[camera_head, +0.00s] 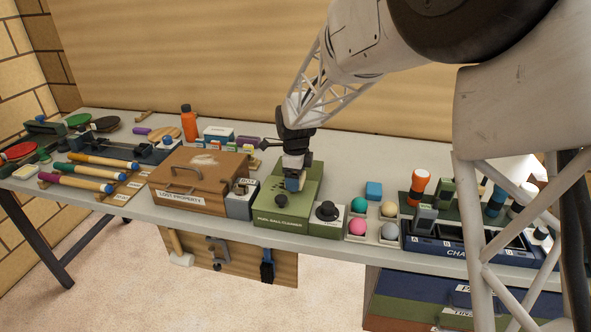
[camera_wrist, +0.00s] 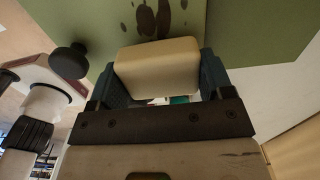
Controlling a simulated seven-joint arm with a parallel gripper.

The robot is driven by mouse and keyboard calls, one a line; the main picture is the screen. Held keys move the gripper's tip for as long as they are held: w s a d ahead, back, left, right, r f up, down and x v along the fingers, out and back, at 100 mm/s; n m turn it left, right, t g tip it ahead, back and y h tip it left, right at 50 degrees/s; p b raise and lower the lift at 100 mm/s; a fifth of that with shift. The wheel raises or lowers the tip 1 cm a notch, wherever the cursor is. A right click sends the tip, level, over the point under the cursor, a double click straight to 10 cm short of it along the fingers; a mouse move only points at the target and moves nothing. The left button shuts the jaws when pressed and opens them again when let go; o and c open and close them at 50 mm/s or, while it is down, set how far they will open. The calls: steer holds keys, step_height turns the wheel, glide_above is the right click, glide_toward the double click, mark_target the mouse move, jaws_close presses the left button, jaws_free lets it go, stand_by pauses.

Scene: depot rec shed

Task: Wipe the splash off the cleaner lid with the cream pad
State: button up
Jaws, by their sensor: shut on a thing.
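The green pool ball cleaner (camera_head: 282,226) stands near the front middle of the table, with a dark knob (camera_head: 281,201) on its lid. In the wrist view the green lid (camera_wrist: 235,35) carries dark brown splash spots (camera_wrist: 155,18), and the black knob (camera_wrist: 69,61) is to the left. My gripper (camera_head: 293,184) points down over the lid. It is shut on the cream pad (camera_wrist: 158,70), which sits between both fingers just below the spots in the picture. I cannot tell whether the pad touches the lid. The arm partly hides the lid in the head view.
Left of the cleaner are a grey box (camera_head: 240,205) and the brown lost property box (camera_head: 188,199). Right are a small box with a black knob (camera_head: 327,212), a tray of coloured balls (camera_head: 372,240) and the blue charger rack (camera_head: 450,252). The table is crowded.

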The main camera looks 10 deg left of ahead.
mark_target(280, 186)
steer(key=shift+f, duration=0.65)
steer(key=shift+a+f, duration=0.15)
steer(key=shift+a, duration=0.35)
steer(key=shift+a+f, duration=0.15)
steer(key=shift+a, duration=0.35)
steer(key=shift+c, duration=0.7)
steer(key=shift+a+r, duration=0.1)
steer(key=shift+a, duration=1.45)
steer(key=shift+a+f, duration=0.25)
steer(key=shift+a, duration=0.55)
steer(key=shift+a+r, duration=0.1)
steer(key=shift+a, duration=0.2)
steer(key=shift+d+r, duration=0.1)
steer(key=shift+d, duration=3.55)
steer(key=shift+r, duration=4.05)
